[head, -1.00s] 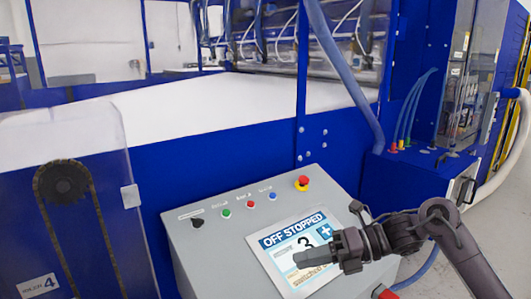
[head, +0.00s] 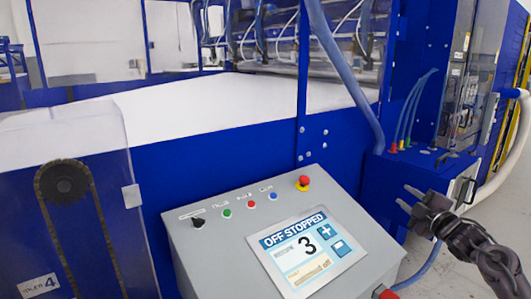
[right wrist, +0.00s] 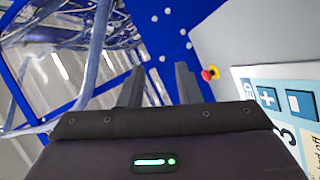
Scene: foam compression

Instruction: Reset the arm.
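My right gripper (head: 406,196) is to the right of the control panel's screen, over the gap beside the blue box. Its two fingers are apart with nothing between them; the right wrist view also shows the empty gap between the fingers (right wrist: 160,82). The grey control panel (head: 225,245) has a touch screen (head: 305,255) reading "OFF STOPPED" and a large 3, now uncovered. A red and yellow emergency button (head: 303,183) sits at its upper right. My left gripper is not in view.
A blue machine frame (head: 215,160) with a white bed (head: 230,100) stands behind the panel. A blue box (head: 400,170) with hoses is at the right, close to my right gripper. A guard with a chain wheel (head: 64,183) is at the left. Grey floor shows at the right.

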